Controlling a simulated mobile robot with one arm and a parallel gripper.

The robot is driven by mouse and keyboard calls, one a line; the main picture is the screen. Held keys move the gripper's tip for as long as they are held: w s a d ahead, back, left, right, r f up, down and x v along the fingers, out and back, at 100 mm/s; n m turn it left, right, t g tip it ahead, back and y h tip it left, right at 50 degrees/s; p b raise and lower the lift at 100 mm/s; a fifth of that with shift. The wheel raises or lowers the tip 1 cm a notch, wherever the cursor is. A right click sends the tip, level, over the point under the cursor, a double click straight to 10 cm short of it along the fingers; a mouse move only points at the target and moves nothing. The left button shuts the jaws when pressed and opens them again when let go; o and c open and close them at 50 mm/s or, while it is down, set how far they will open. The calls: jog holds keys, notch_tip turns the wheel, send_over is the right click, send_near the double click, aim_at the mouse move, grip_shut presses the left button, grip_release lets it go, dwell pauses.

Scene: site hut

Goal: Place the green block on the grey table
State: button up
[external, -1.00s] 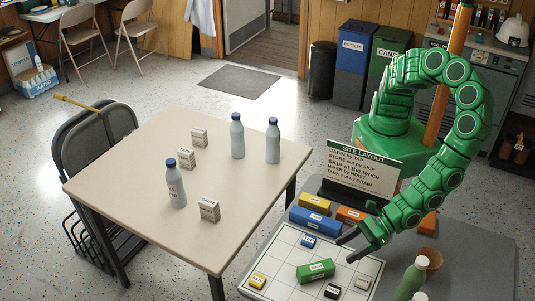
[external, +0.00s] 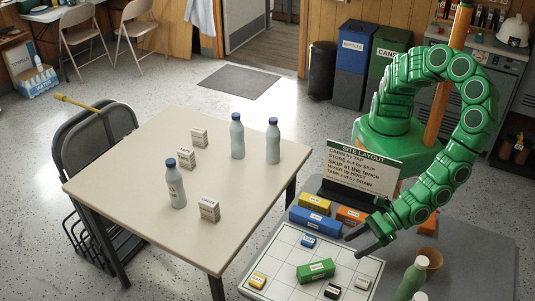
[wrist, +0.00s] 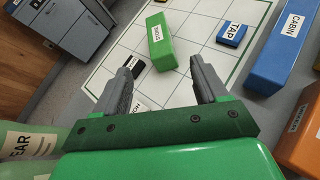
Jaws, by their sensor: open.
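The green block (external: 316,270) lies flat on a white gridded board (external: 285,237), which rests on the grey table (external: 475,262). In the wrist view, the green block (wrist: 160,42) shows a white label and lies beyond the fingertips, between their lines. My gripper (external: 356,245) is open and empty, above the board's right side, to the upper right of the block and apart from it. In the wrist view, my gripper (wrist: 163,64) shows both fingers spread wide.
A blue block (external: 315,220), a yellow block (external: 315,203) and an orange block (external: 350,215) stand behind the board, near the site layout sign (external: 362,168). Small tiles, including a black one (external: 332,291), lie around the green block. Bottles (external: 412,280) stand at front right.

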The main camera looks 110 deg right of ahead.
aim_at(316, 267)
jog(key=shift+w+a+f+g+h, duration=0.15)
jog(key=shift+a+f+g+h, duration=0.15)
jog(key=shift+a+g, duration=0.1)
jog(key=shift+w+a+f+g+h, duration=0.15)
jog(key=shift+w+a+g+h, duration=0.2)
jog(key=shift+w+g+h, duration=0.35)
jog(key=shift+w+a+g+h, duration=0.1)
jog(key=shift+w+g+h, duration=0.55)
jog(key=shift+g, duration=0.55)
jog(key=shift+w+g, duration=0.75)
jog(key=shift+g, duration=0.15)
jog(key=shift+w+g, duration=0.35)
jog(key=shift+g, duration=0.15)
jog(key=w+g, duration=0.1)
jog(key=w, duration=0.1)
jog(key=w+r+n+g+y, duration=0.1)
jog(key=w+g, duration=0.1)
jog(key=w+r+g+y, duration=0.1)
jog(key=w, duration=0.1)
jog(key=shift+d+n+g, duration=0.3)
jog(key=shift+w+d+r+g+y, duration=0.1)
jog(key=shift+w+r+g+y, duration=0.05)
jog(key=shift+w+y, duration=0.15)
jog(key=shift+w+d+r+g+y, duration=0.1)
jog(key=shift+w+g+y, duration=0.05)
jog(key=shift+w, duration=0.25)
jog(key=shift+w+f, duration=0.2)
jog(key=shift+f, duration=3.65)
